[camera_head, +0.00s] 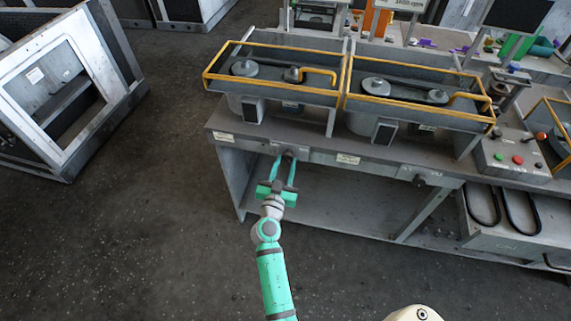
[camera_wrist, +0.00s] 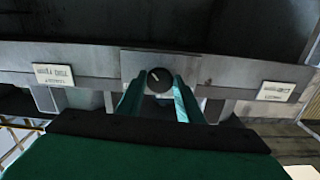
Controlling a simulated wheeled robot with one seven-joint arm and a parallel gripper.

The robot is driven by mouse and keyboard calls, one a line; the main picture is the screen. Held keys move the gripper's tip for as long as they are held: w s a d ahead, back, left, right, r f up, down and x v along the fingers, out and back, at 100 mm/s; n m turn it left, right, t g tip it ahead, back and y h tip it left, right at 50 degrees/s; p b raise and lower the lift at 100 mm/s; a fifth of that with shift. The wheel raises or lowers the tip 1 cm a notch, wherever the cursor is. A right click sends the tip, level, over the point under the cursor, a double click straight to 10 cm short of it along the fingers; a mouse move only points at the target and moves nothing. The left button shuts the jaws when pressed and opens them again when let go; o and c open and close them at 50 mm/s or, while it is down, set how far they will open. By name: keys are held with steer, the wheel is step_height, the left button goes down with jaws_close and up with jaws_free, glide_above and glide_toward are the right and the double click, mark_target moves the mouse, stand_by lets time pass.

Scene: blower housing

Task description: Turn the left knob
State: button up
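The left knob is a dark round dial (camera_wrist: 159,79) with a pale mark tilted to the upper left, on a grey plate on the bench's front rail. It also shows in the head view (camera_head: 288,153), partly hidden by the fingertips. My gripper (camera_head: 284,160) has its green fingers reaching up to the knob. In the wrist view my gripper (camera_wrist: 160,82) has one finger on each side of the knob, apart from each other, with what looks like a narrow gap to it. Contact is hard to tell. The right knob (camera_head: 420,180) sits farther right on the same rail.
The workbench (camera_head: 225,125) carries two yellow-railed troughs (camera_head: 275,85) (camera_head: 410,100). A control box with buttons (camera_head: 517,158) is at the right. Labels flank the left knob. A grey cabinet frame (camera_head: 60,90) stands at left; the floor between is clear.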

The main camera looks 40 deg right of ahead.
steer(key=shift+n, duration=0.3)
steer(key=n, duration=0.5)
steer(key=shift+n, duration=0.4)
steer(key=n, duration=0.7)
steer(key=shift+s, duration=0.1)
steer(key=n, duration=0.4)
steer(key=shift+n, duration=0.3)
steer(key=shift+r+n, duration=0.1)
steer(key=shift+n, duration=1.7)
steer(key=o, duration=1.1)
steer(key=shift+c, duration=0.2)
